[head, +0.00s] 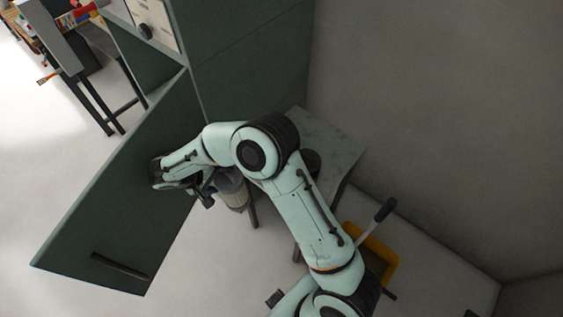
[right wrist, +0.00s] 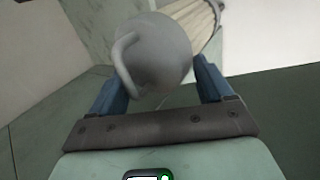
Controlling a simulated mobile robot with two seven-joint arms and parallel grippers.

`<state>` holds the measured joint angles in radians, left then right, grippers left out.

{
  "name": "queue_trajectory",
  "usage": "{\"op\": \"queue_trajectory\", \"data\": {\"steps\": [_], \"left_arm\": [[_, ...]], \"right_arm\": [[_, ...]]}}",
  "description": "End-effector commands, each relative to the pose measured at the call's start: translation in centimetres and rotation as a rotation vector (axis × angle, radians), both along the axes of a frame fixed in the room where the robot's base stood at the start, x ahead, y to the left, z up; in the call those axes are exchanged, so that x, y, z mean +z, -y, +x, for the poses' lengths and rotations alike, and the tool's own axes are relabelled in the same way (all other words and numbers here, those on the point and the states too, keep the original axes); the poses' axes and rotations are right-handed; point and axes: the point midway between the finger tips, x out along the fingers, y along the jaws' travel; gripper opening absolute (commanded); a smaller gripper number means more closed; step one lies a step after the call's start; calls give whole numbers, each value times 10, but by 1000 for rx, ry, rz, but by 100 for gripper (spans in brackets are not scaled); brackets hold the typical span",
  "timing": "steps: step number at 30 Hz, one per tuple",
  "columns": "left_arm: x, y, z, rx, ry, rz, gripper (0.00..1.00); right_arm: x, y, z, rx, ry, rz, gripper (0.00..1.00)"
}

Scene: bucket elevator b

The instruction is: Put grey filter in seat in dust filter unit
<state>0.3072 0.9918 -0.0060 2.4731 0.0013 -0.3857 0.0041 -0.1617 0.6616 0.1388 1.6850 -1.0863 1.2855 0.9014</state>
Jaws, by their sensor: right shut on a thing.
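The grey filter has a grey cap with a curved handle and a pale pleated body. It fills the space between the fingers of my right gripper in the right wrist view, where its cap (right wrist: 160,55) faces the camera. In the head view the filter (head: 234,192) hangs below my right wrist, partly hidden by the arm. My right gripper (head: 211,188) is shut on the filter; its blue fingers (right wrist: 160,78) lie on both sides of the cap. The dark green unit (head: 235,65) stands behind, with its door (head: 120,220) swung open. The seat is not visible. My left gripper is not in view.
A small grey-topped table (head: 328,135) stands by the wall, right of the unit. A yellow bin or cart with a handle (head: 375,245) is on the floor at right. A dark-legged bench (head: 95,90) with coloured items is at upper left. Floor is clear left of the door.

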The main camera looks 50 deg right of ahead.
Motion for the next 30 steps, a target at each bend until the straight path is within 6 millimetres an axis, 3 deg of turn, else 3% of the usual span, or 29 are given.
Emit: {"op": "queue_trajectory", "data": {"steps": [8,13,21,24,30], "left_arm": [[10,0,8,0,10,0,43],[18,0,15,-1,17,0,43],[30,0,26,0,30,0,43],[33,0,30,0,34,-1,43],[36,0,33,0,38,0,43]], "right_arm": [[78,58,16,-6,5,5,9],[142,104,14,-2,5,13,9],[245,174,-12,22,4,30,9],[272,191,-25,35,5,35,8],[306,210,-43,53,4,39,8]]}}
